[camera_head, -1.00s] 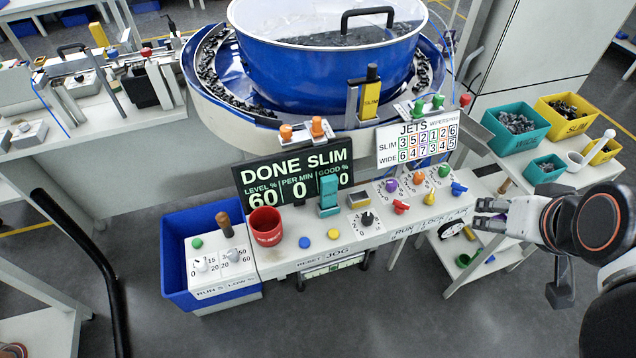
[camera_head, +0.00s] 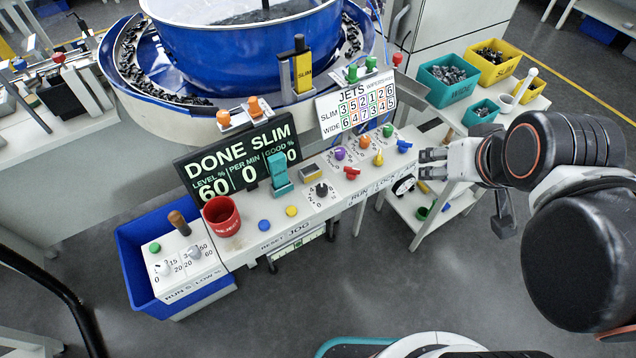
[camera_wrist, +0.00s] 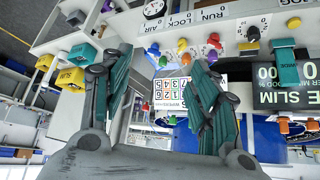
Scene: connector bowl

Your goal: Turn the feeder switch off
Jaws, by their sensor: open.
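The white control panel (camera_head: 328,203) carries a red switch handle (camera_head: 351,173), a yellow one (camera_head: 379,158) and a blue one (camera_head: 404,146). RUN, LOCK and AIR are lettered along its front edge; no label reading "feeder" is legible. The red (camera_wrist: 214,40), yellow (camera_wrist: 182,46) and blue (camera_wrist: 153,48) handles also show upside down in the wrist view. My gripper (camera_head: 424,163) is open and empty, just off the panel's right end, nearest the blue handle. In the wrist view its fingers (camera_wrist: 160,60) are spread, with the handles beyond them.
Purple, orange and green knobs stand behind the handles, below the JETS board (camera_head: 357,104). A DONE SLIM display (camera_head: 235,158), red mug (camera_head: 221,215) and blue bowl feeder (camera_head: 245,50) lie left. Teal (camera_head: 448,78) and yellow bins (camera_head: 494,62) stand on the right-hand table.

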